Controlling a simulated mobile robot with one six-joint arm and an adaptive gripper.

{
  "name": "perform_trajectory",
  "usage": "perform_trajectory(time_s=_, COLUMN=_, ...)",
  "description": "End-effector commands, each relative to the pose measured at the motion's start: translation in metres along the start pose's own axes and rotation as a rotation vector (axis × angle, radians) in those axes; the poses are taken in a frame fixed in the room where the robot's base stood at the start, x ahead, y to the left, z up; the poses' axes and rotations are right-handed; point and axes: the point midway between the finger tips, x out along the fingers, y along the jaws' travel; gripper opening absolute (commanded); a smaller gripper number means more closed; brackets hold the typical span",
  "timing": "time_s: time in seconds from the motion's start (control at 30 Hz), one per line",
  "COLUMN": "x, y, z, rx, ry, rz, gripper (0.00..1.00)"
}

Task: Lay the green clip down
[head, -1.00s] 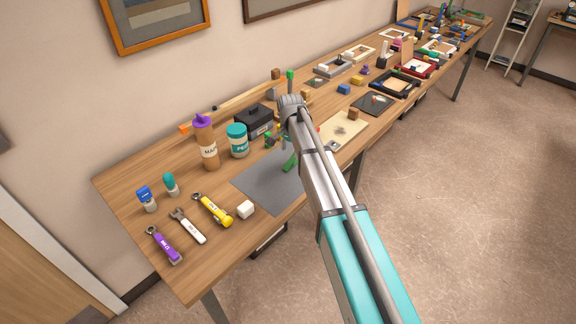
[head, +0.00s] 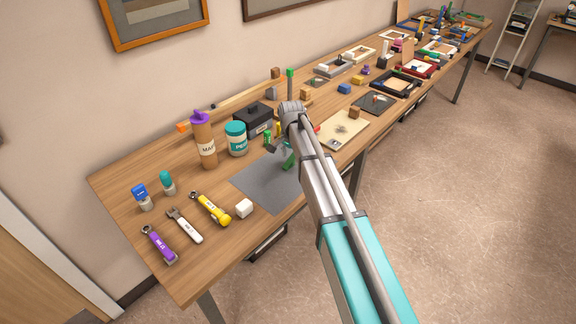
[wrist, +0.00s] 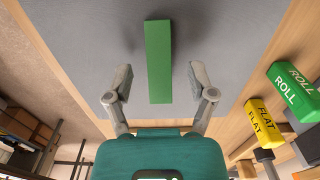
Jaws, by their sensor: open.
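The green clip (wrist: 158,60) is a long, plain green bar over the grey mat (wrist: 225,40). In the wrist view my gripper (wrist: 159,75) is open, with one finger on each side of the clip and a visible gap on both sides. A dark shadow lies beside the clip's far end. In the head view the clip (head: 289,161) shows as a small green piece on the mat, partly hidden by my arm. I cannot tell whether it lies fully flat.
Green ROLL (wrist: 292,88) and yellow FLAT (wrist: 264,122) blocks stand close to the right of my gripper. The mat's front left is clear.

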Motion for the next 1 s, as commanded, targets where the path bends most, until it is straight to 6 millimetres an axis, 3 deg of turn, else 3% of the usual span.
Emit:
perform_trajectory(time_s=0.23, x=0.0151, y=-0.0002, z=0.0, rx=0.0, ry=0.0, rz=0.0, gripper=0.71)
perform_trajectory(time_s=0.87, x=0.015, y=-0.0001, z=-0.0001, rx=0.0, ry=0.0, rz=0.0, gripper=0.71)
perform_trajectory(time_s=1.0, x=0.0151, y=-0.0001, z=-0.0002, rx=0.0, ry=0.0, rz=0.0, gripper=0.49)
